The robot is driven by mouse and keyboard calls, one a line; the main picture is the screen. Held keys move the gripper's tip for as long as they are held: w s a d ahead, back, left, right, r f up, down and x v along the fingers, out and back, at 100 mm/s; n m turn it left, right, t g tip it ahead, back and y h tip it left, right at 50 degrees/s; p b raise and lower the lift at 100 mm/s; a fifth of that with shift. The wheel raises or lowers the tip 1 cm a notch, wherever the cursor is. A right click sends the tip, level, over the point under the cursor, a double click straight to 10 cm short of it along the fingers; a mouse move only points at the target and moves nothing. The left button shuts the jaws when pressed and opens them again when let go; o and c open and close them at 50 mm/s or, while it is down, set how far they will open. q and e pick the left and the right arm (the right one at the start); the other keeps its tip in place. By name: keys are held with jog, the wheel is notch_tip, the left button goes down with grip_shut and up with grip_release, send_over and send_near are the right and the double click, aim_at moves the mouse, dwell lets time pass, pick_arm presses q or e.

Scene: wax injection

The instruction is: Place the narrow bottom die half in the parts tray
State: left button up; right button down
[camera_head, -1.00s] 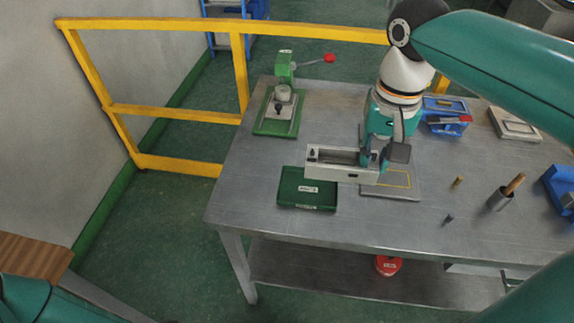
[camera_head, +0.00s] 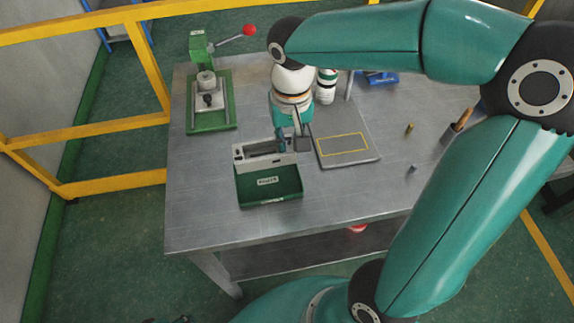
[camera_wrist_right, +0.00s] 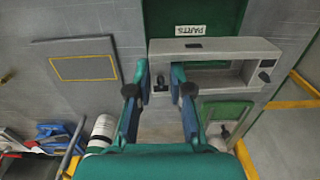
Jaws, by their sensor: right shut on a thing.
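The narrow bottom die half is a light grey, open rectangular frame (camera_head: 265,162). My right gripper (camera_head: 296,140) is shut on its right end in the head view. In the right wrist view the fingers of my right gripper (camera_wrist_right: 160,80) straddle one end wall of the die half (camera_wrist_right: 225,46). The parts tray (camera_head: 270,186) is green with a white label, and the die half overlaps its back edge in the head view. The tray also shows behind the die half in the right wrist view (camera_wrist_right: 195,14). Exact height above the tray is unclear. My left gripper is not visible.
A grey plate with a yellow outline (camera_head: 352,157) lies right of the tray. A green press with a red-knobbed lever (camera_head: 212,115) stands at the back left. A yellow railing (camera_head: 85,128) runs behind the table.

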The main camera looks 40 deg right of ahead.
jog(key=shift+f, duration=4.25)
jog(key=c, duration=1.1)
grip_release()
jog(key=shift+s, duration=0.1)
jog(key=shift+o, duration=0.2)
jog(key=shift+r, duration=0.3)
notch_tip(320, 180, up, 12)
jog(key=shift+f, duration=0.25)
